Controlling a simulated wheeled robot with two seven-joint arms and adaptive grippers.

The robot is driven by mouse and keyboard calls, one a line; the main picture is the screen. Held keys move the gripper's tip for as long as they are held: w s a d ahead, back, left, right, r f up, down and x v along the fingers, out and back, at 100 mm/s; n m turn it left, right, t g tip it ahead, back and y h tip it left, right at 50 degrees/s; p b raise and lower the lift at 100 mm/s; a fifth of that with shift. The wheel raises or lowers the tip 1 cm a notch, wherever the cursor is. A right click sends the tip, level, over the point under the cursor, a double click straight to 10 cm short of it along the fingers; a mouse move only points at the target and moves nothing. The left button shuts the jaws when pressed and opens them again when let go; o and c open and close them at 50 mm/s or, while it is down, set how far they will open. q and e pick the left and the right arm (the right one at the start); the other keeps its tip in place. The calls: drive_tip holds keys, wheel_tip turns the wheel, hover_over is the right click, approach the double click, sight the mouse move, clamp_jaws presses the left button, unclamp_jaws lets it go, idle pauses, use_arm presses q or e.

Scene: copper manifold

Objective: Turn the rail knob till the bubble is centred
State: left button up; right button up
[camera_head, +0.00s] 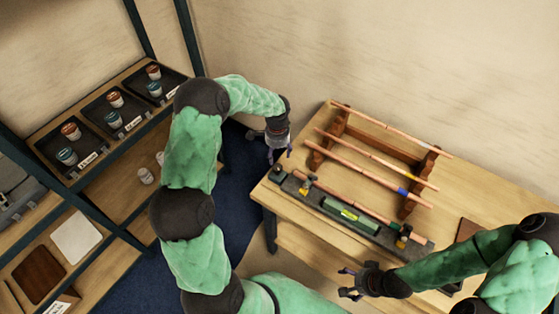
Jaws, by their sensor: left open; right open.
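A dark rail (316,197) lies along the front edge of the wooden table. A green level (350,214) with a small yellow-green vial sits on it; the bubble is too small to make out. A dark round part (277,173) at the rail's left end looks like the knob, but I cannot be sure. A copper pipe (372,213) runs along the rail, by yellow-marked clamps (307,186). My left gripper (278,155) is open and empty, just above and beyond the rail's left end. My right gripper (347,282) is open and empty in front of the table's edge, apart from the rail.
A wooden rack (408,203) holds several copper pipes behind the rail. A brown block (467,229) lies at the table's right, partly behind my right arm. Shelves at the left hold black trays (82,169) with several jars. Bare tabletop (490,190) shows at the right.

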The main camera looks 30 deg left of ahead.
sight(277, 167)
use_arm(q)
wheel_tip(277, 167, down, 9)
drive_tip(key=shift+w+a+p, duration=0.1)
drive_tip(key=shift+a+p, duration=0.05)
drive_tip(key=shift+p, duration=0.2)
drive_tip(key=c, duration=1.2)
